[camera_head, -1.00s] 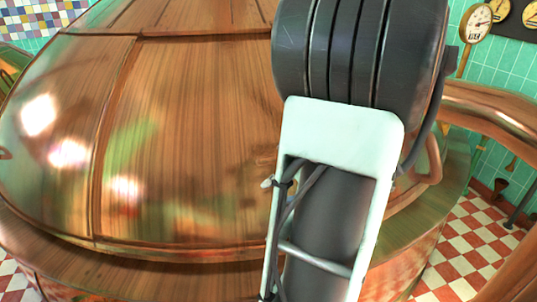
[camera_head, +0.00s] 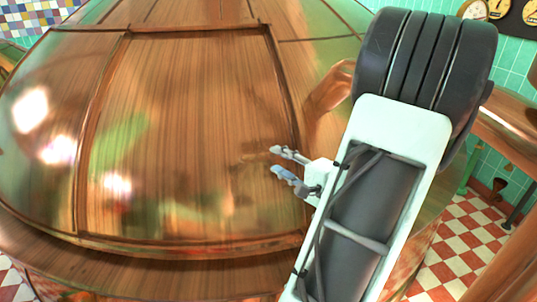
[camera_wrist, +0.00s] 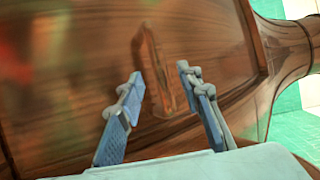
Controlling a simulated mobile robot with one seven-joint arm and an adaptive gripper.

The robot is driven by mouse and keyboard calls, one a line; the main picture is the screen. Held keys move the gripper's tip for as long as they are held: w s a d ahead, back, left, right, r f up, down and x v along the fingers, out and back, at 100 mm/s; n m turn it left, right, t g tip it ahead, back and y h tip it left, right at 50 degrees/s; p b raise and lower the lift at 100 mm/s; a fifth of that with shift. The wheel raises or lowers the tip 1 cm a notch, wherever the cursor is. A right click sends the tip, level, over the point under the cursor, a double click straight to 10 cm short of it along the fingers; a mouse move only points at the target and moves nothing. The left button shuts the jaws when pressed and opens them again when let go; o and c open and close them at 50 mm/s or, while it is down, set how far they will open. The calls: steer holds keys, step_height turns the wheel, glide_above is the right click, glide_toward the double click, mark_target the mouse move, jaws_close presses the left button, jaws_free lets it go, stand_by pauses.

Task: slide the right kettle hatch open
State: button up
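The kettle hatch (camera_head: 190,120) is a broad panel with raised edges on the side of the large copper kettle dome (camera_head: 35,170), and it looks closed. In the wrist view the hatch surface (camera_wrist: 80,60) fills much of the picture. A long, narrow copper handle (camera_wrist: 152,62) stands out from it. My gripper (camera_head: 276,160) is near the hatch's lower right edge. In the wrist view my gripper (camera_wrist: 160,74) is open, with its fingers either side of the handle's line. The handle appears apart from both fingers; depth is hard to tell.
A curved copper pipe (camera_head: 505,125) runs at the right, near my arm. The kettle's lower rim (camera_head: 150,268) juts out below the hatch. Gauges (camera_head: 500,8) hang on the tiled wall at the back right. Checkered floor (camera_head: 465,230) shows at lower right.

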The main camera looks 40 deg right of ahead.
mark_target(271, 157)
steer(key=w, duration=0.5)
steer(key=shift+w+d+f, duration=0.15)
steer(key=shift+d+f, duration=0.1)
steer(key=shift+f, duration=0.1)
jaws_close()
